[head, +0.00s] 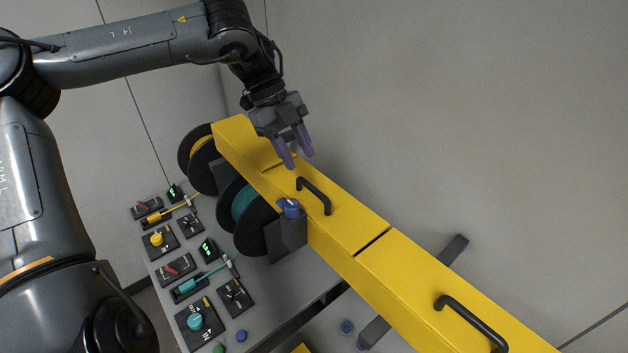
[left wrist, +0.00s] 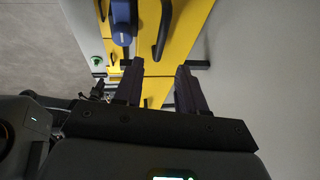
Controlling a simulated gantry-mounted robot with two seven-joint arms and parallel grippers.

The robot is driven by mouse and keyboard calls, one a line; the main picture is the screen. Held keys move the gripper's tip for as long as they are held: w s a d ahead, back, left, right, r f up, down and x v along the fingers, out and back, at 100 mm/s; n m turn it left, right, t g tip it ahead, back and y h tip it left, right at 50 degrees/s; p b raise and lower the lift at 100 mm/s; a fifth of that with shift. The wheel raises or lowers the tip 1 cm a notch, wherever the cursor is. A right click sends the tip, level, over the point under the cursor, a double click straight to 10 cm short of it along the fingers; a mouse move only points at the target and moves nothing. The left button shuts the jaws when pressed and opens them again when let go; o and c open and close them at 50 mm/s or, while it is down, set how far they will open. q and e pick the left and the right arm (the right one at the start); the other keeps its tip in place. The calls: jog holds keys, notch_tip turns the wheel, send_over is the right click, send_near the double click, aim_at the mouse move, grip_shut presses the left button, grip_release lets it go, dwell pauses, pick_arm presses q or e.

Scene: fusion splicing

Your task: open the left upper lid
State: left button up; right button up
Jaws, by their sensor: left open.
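A long yellow housing runs diagonally through the head view, with seams dividing its top into lids. The yellow lid nearest my left gripper (head: 345,222) lies flat and shut and carries a black bar handle (head: 314,195). In the left wrist view, the yellow lid (left wrist: 188,30) and the handle (left wrist: 162,30) lie ahead of the fingers. My left gripper (head: 298,158) is open and empty; its purple fingers appear above the housing, up and left of the handle and apart from it. Its dark fingers also show in the left wrist view (left wrist: 158,85). My right gripper is out of view.
A second yellow lid with a black handle (head: 470,322) lies to the lower right. A blue clamp (head: 290,208) stands beside the near handle. Black spools (head: 247,225) and a panel with several small devices (head: 190,270) lie left.

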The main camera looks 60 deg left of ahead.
aim_at(315, 189)
pick_arm(q)
jog(key=p+x, duration=0.1)
jog(key=x, duration=0.6)
jog(key=shift+d+f, duration=0.15)
jog(key=shift+f, duration=0.1)
grip_shut()
